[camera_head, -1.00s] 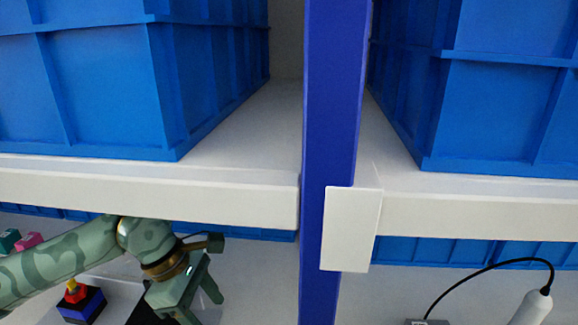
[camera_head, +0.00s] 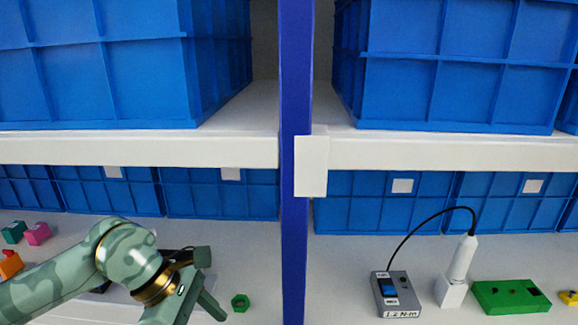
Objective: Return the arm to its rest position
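My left arm comes in from the left in a green camouflage pattern, with its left gripper (camera_head: 200,307) at the bottom, left of the blue post. The gripper points down and right, and the lower frame edge cuts it off. One finger shows clearly, so I cannot tell whether it is open or shut. Nothing is visibly held. The red-knobbed switch on a dark base is hidden behind my arm. A grey box with a blue switch (camera_head: 389,287) stands on the shelf right of the post, far from the gripper. My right gripper is not in view.
A blue post (camera_head: 296,230) divides the rack. Large blue crates (camera_head: 440,70) sit on a white upper shelf (camera_head: 140,150). A white cabled tool (camera_head: 463,258), a green box (camera_head: 510,296) and a green hex nut (camera_head: 240,302) are below. Pink (camera_head: 37,233) and orange (camera_head: 10,265) pieces lie left.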

